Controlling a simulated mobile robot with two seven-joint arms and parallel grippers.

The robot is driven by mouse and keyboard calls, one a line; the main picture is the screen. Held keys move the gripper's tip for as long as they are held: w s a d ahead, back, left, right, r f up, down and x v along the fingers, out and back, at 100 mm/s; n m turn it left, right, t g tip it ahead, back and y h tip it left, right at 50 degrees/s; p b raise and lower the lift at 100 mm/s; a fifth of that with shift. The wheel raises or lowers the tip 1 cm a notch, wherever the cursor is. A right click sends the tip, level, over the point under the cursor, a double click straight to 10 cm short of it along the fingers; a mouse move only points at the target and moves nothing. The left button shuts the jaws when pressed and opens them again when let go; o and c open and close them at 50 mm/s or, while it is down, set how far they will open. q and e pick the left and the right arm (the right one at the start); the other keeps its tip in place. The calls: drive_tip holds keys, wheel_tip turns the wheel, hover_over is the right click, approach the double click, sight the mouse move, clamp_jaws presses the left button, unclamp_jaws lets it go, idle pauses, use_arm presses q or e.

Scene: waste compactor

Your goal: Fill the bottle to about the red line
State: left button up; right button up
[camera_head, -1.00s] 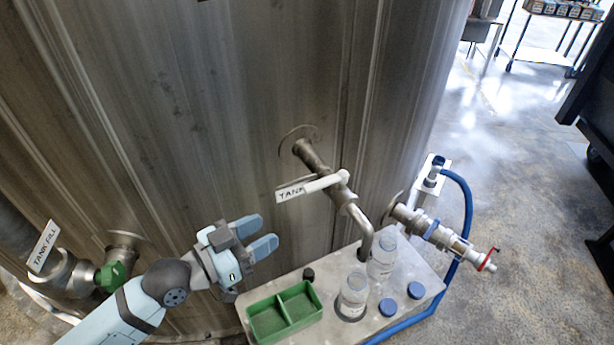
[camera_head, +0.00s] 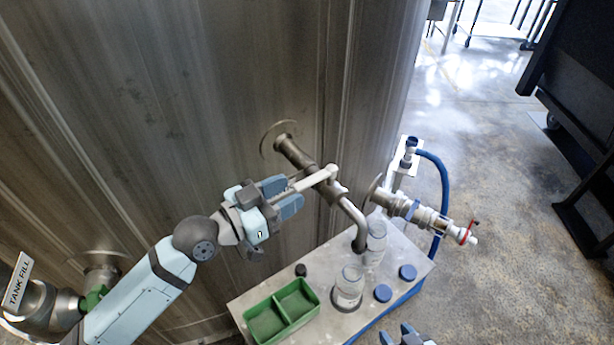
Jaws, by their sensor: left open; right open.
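The tank tap has a curved metal spout (camera_head: 350,212) and a pale lever handle (camera_head: 318,178). My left gripper (camera_head: 290,196) is open at the handle's left end, its fingers to either side of it and covering the tag there. One clear bottle (camera_head: 348,290) stands upright in front of the spout's end, in a round spot on the metal shelf (camera_head: 335,325). A second clear bottle (camera_head: 376,246) stands behind it, close beside the spout. I cannot make out a red line or a liquid level. My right gripper (camera_head: 405,336) is open at the bottom edge, partly cut off.
A green two-part tray (camera_head: 284,314) sits on the shelf's left. Two blue caps (camera_head: 383,293) lie on the right, and a small black piece (camera_head: 300,270) at the back. A side valve (camera_head: 425,215) and blue hose (camera_head: 443,185) are at the right.

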sight(316, 181)
use_arm(q)
drive_tip(key=x, duration=0.5)
drive_tip(key=shift+p, duration=0.3)
clamp_jaws()
